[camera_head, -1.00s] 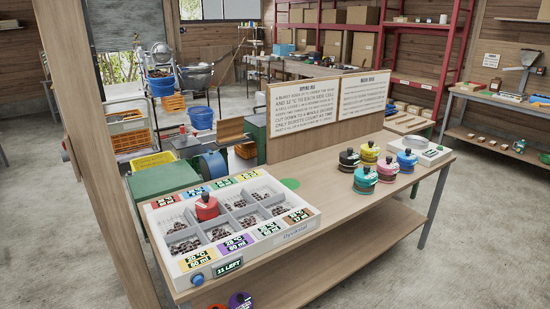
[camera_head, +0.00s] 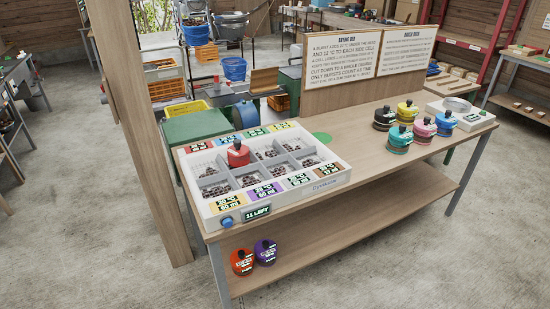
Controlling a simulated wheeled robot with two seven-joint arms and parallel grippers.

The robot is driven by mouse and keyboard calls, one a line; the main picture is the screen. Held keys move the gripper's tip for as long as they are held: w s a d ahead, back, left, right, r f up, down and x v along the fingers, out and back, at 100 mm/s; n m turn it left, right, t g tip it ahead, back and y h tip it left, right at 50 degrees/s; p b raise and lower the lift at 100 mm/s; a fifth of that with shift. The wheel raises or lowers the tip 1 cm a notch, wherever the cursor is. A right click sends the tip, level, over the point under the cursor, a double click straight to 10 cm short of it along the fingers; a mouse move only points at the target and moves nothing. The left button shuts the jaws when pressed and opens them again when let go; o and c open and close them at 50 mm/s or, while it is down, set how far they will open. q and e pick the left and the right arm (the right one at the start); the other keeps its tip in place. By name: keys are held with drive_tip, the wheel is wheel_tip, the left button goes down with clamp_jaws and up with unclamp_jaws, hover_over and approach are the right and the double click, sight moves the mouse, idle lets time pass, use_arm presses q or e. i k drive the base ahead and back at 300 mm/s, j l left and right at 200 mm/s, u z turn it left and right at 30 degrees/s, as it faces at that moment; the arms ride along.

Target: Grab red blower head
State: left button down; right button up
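The red blower head (camera_head: 238,153) stands upright in the white drying tray (camera_head: 222,207), in a back-row cell left of the tray's middle. It has a dark knob on top. The tray sits on the left part of the wooden table and has several cells of chestnuts with coloured labels along its edges. Neither of my grippers shows in the head view.
Several similar heads, black (camera_head: 384,118), yellow (camera_head: 408,110), teal (camera_head: 400,138), pink (camera_head: 424,129) and blue (camera_head: 446,123), stand at the table's right. Orange (camera_head: 242,261) and purple (camera_head: 266,252) ones sit on the lower shelf. A wooden post (camera_head: 140,130) rises at left.

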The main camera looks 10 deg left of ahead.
sight(238, 154)
drive_tip(key=i+u, duration=0.3)
drive_tip(key=i+l+u, duration=0.15)
drive_tip(key=i+u, duration=0.2)
drive_tip(key=i+j+z, duration=0.15)
drive_tip(key=z, duration=0.25)
drive_tip(key=i+j+z, duration=0.1)
drive_tip(key=j+z, duration=0.25)
drive_tip(key=i+j+z, duration=0.1)
drive_tip(key=j+z, duration=0.3)
drive_tip(key=l, duration=0.1)
